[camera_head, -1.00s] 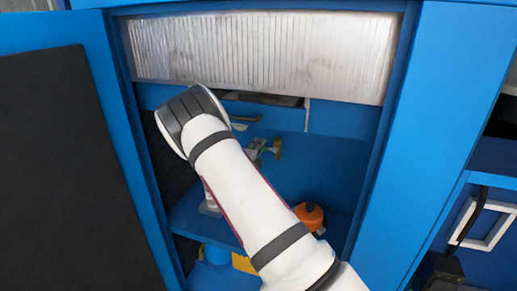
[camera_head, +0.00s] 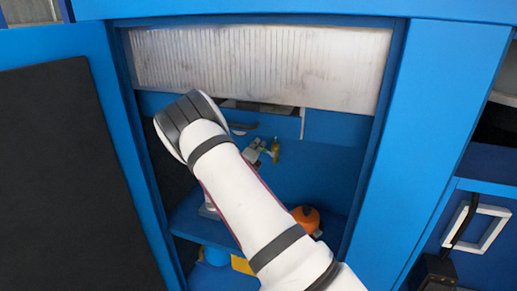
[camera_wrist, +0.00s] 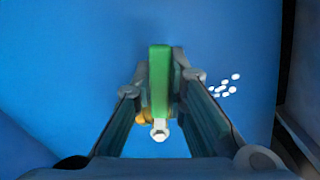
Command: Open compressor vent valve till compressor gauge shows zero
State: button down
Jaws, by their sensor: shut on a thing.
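The valve shows in the wrist view as a bright green handle (camera_wrist: 160,80) over a brass-coloured body (camera_wrist: 144,116) with a pale nut at its lower end. My gripper (camera_wrist: 162,76) is shut on the green handle, one fingertip on each side. In the head view my gripper (camera_head: 258,148) is small inside the blue cabinet, and a yellowish brass part of the valve (camera_head: 276,148) shows just right of it. My white arm covers much of the cabinet. I cannot make out a compressor gauge in either view.
A ribbed metal panel (camera_head: 260,62) spans the cabinet top. An orange rounded part (camera_head: 306,219) sits low, close right of my arm. The open blue door (camera_head: 95,60) stands on the left and a blue post (camera_head: 432,130) on the right. White dots (camera_wrist: 226,87) mark the blue surface beside the gripper.

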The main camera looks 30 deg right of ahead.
aim_at(266, 150)
jog(key=m, duration=0.1)
jog(key=r+m+p, duration=0.1)
jog(key=m, duration=0.1)
jog(key=shift+s+d+r+p, duration=0.2)
jog(key=shift+s+r+p, duration=0.05)
jog(key=shift+s+p, duration=0.1)
jog(key=m+p, duration=0.1)
jog(key=r+m, duration=0.1)
jog(key=shift+s+d+m+p, duration=0.3)
jog(key=shift+s+p, duration=0.05)
jog(key=shift+s, duration=0.05)
jog(key=shift+s+d+r+m+p, duration=0.3)
jog(key=shift+m+p, duration=0.3)
jog(key=shift+m, duration=0.3)
jog(key=shift+s+d+r+m+p, duration=0.25)
jog(key=shift+m+p, duration=0.35)
jog(key=shift+m, duration=0.3)
jog(key=shift+s+f, duration=0.1)
jog(key=c, duration=1.6)
grip_release()
jog(key=shift+a, duration=0.1)
